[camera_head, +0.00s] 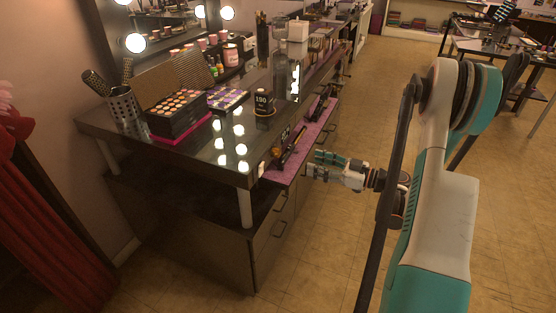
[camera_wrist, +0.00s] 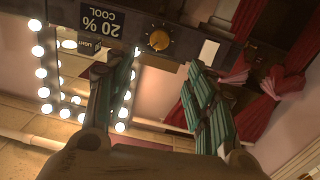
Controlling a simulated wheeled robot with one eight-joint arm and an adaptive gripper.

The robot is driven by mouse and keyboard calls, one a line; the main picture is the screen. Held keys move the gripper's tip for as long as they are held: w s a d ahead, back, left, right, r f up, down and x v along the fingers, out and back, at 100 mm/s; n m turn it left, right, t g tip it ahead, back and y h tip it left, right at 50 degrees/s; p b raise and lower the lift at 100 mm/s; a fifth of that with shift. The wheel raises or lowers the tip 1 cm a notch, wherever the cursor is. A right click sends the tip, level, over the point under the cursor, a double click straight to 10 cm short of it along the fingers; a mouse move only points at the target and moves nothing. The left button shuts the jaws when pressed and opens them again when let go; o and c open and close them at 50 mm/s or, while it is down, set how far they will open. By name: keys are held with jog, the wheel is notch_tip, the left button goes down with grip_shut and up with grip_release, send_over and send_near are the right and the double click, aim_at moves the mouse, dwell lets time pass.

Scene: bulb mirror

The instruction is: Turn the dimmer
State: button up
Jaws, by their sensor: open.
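The dimmer (camera_wrist: 159,40) is a round orange-yellow knob on a dark panel, at the top middle of the wrist view. Beside it a black label (camera_wrist: 101,20) reads "20 % COOL" upside down. My gripper (camera_wrist: 160,70) is open and empty, its two green-padded fingers apart on either side below the knob in that picture. The fingers do not touch the knob. In the head view my gripper (camera_head: 328,167) is beside the front edge of the dressing table (camera_head: 200,160). I cannot make out the knob clearly in the head view.
In the wrist view a small "LIGHT" label (camera_wrist: 89,46) and a pale plate (camera_wrist: 209,51) flank the knob; a bulb-lined mirror (camera_wrist: 85,88) shows behind. In the head view, a makeup palette (camera_head: 175,112) and a brush holder (camera_head: 124,105) crowd the tabletop. The floor (camera_head: 340,240) is clear.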

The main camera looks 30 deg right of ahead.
aim_at(280, 153)
jog(key=b+x, duration=0.3)
jog(key=x, duration=1)
jog(key=shift+f+b, duration=0.15)
jog(key=shift+b, duration=0.2)
jog(key=shift+c, duration=0.2)
jog(key=c, duration=1)
